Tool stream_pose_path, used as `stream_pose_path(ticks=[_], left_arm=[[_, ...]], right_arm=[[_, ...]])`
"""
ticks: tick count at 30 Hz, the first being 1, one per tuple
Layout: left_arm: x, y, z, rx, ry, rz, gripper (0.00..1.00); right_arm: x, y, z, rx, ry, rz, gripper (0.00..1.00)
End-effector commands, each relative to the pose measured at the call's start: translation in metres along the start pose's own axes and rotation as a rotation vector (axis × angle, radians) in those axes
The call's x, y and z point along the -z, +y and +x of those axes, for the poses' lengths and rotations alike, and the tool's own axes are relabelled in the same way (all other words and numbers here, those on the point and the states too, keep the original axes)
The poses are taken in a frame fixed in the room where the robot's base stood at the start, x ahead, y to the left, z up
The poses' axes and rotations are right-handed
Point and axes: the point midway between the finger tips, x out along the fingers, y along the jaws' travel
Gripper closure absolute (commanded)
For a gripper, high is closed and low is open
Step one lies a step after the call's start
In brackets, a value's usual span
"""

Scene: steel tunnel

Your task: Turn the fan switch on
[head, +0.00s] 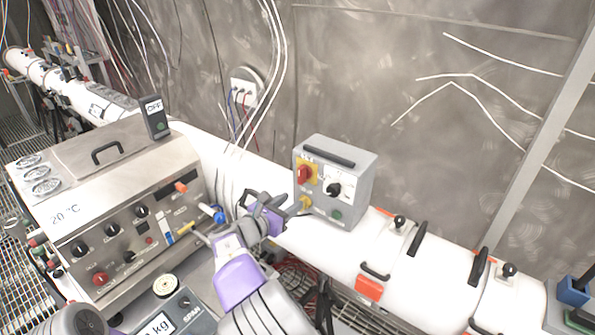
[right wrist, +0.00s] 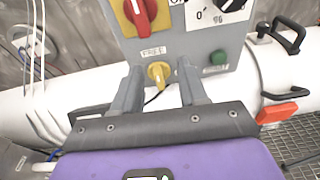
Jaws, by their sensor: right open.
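A grey control box (head: 333,183) stands on the white pipe. In the right wrist view its front (right wrist: 190,45) carries a red rotary switch (right wrist: 140,12) on a yellow plate, a black knob (right wrist: 231,3), a green button (right wrist: 218,57) and a yellow knob (right wrist: 159,73) under a small label that seems to read "FREE". I cannot tell which of these is the fan switch. My right gripper (head: 264,198) is open and empty in front of the box. In the right wrist view its fingers (right wrist: 158,84) lie to either side of the yellow knob; contact cannot be told. My left gripper is out of view.
A steel instrument (head: 120,200) with knobs and a small "OFF" display (head: 153,118) stands to the left. A scale (head: 165,310) is in front of it. The white pipe (head: 400,262) with black handles runs right. Cables hang behind on the wall.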

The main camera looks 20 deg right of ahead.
Motion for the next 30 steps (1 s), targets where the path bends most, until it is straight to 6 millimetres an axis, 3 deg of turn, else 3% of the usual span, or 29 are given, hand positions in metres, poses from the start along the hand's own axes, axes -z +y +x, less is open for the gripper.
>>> stream_pose_path(ticks=[1,3,6,21,30], left_arm=[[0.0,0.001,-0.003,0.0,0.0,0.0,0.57],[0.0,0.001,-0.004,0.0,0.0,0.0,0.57],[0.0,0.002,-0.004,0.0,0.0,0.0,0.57],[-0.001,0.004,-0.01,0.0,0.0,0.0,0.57],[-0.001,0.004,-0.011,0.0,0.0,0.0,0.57]], right_arm=[[-0.026,0.007,-0.011,-0.012,-0.061,-0.009,0.57],[-0.048,0.011,-0.021,-0.017,-0.121,-0.021,0.57],[-0.063,0.013,-0.025,-0.017,-0.162,-0.027,0.57],[-0.074,0.014,0.04,-0.016,-0.163,-0.027,0.57],[-0.074,0.014,0.048,-0.018,-0.161,-0.027,0.57]])
